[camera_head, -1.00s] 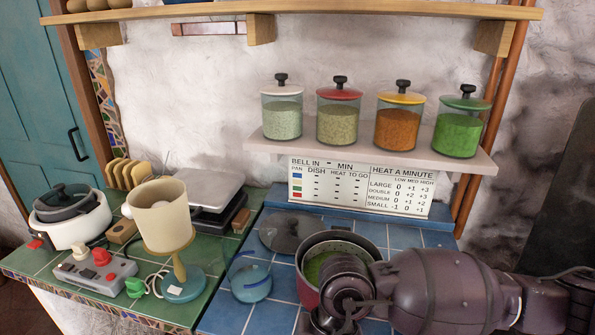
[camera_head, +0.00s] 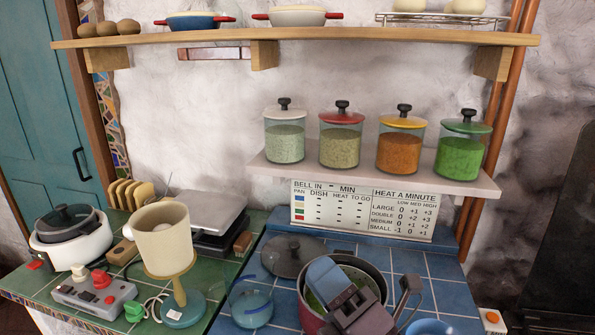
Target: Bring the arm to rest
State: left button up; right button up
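My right gripper (camera_head: 355,304) shows at the bottom centre, over the front of the red pot (camera_head: 375,272) and hiding part of it. It has dark mauve parts and a blue block-like piece at its upper left. A slim grey part stands to its right, and I cannot tell if it is a finger. I cannot tell whether the gripper is open or shut. The rest of the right arm is out of the picture. My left gripper is not in view.
A dark lid (camera_head: 293,255) lies left of the pot, a blue glass pot (camera_head: 251,302) in front of it. A cream cup on a stand (camera_head: 163,239), a white cooker (camera_head: 70,243) and a control box (camera_head: 93,292) stand left. Jars (camera_head: 402,150) line the shelf above.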

jog(key=w+d+f+m+g+h, duration=0.1)
jog(key=d+f+m+h, duration=1.35)
jog(key=m, duration=0.55)
jog(key=s+d+f+m+g+h, duration=0.1)
jog(key=s+d+f+m+g, duration=0.5)
jog(key=s, duration=0.3)
jog(key=s+d+f+m+g+h, duration=0.2)
jog(key=s+d+f+m+g, duration=0.25)
jog(key=s+f+g, duration=0.45)
jog(key=w+f+t+y, duration=0.1)
jog(key=w+f+t, duration=0.5)
jog(key=f+t, duration=0.2)
jog(key=shift+w+a+f+t, duration=0.3)
jog(key=shift+w+a+t, duration=0.1)
jog(key=shift+t, duration=0.8)
jog(key=shift+n, duration=0.25)
